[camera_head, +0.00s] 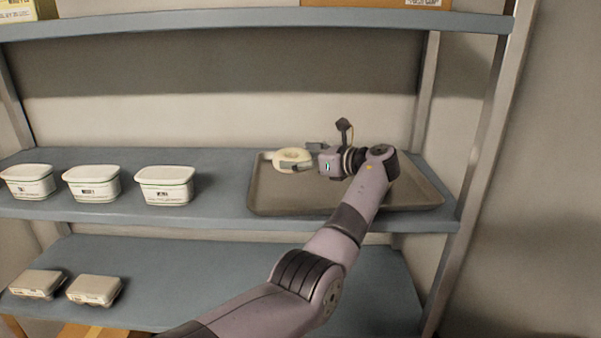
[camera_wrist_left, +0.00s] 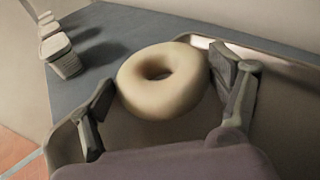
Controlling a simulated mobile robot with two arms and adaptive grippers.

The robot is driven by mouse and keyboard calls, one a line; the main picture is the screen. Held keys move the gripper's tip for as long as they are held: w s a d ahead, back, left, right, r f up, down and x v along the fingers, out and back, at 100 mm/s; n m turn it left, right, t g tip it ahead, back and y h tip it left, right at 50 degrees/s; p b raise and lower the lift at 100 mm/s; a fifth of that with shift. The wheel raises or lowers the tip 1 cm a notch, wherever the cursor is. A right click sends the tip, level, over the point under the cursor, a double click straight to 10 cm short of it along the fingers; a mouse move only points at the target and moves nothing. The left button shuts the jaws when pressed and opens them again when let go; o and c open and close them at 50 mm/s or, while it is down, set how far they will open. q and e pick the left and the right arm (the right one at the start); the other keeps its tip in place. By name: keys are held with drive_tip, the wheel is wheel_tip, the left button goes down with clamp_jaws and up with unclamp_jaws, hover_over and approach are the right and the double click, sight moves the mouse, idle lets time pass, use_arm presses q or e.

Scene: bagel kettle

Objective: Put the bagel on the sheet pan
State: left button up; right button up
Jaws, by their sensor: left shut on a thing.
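A pale bagel (camera_head: 291,158) is held by my left gripper (camera_head: 303,157) over the left back part of the sheet pan. In the left wrist view the bagel (camera_wrist_left: 161,80) sits between the two fingers of the left gripper (camera_wrist_left: 160,97), its hole facing the camera. The sheet pan (camera_head: 285,203) is a grey-brown rimmed tray on the middle shelf. My arm covers part of the pan. Whether the bagel touches the pan's surface cannot be told. My right gripper is not in view.
Three white tubs (camera_head: 164,185) stand left of the pan on the middle shelf (camera_head: 220,188). Egg-type cartons (camera_head: 94,289) lie on the shelf below. A metal post (camera_head: 480,160) stands right of the pan. The upper shelf (camera_head: 250,20) runs above.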

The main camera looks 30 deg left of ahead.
sight(301, 184)
use_arm(q)
drive_tip(key=shift+f, duration=0.35)
wheel_tip(301, 184, down, 4)
drive_tip(key=shift+d+r, duration=0.1)
drive_tip(key=shift+r, duration=0.15)
drive_tip(key=shift+w+f, duration=0.1)
drive_tip(key=shift+f, duration=0.05)
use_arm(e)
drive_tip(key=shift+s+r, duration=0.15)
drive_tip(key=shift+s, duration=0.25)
use_arm(q)
drive_tip(key=o, duration=1.1)
drive_tip(key=b+v, duration=0.1)
drive_tip(key=v, duration=1.1)
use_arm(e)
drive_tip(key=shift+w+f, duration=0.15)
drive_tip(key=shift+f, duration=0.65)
